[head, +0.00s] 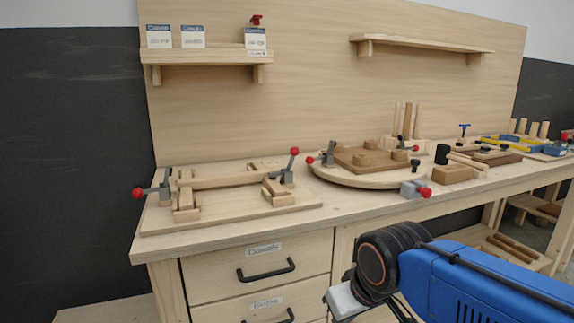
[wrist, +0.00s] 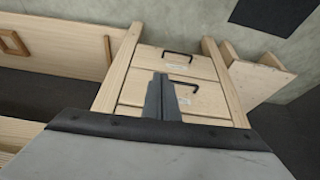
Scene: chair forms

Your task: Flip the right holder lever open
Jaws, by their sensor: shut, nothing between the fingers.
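A wooden form on a flat base board (head: 230,217) lies at the left end of the bench, with a long bar (head: 225,181) across it. The right holder (head: 287,175) is a grey clamp at the bar's right end. Its lever tilts up and right to a red knob (head: 294,151). The left holder (head: 164,188) has its lever low and outward, with a red knob (head: 137,193). My gripper (wrist: 161,76) is shut and empty in the wrist view, with the drawer fronts behind it. The holders do not show there. My arm is in front of the bench, apart from the form.
A round board (head: 340,178) with more clamps stands right of the form. A shelf (head: 205,56) hangs above the form. Drawers (head: 260,263) are below the bench top (head: 190,240).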

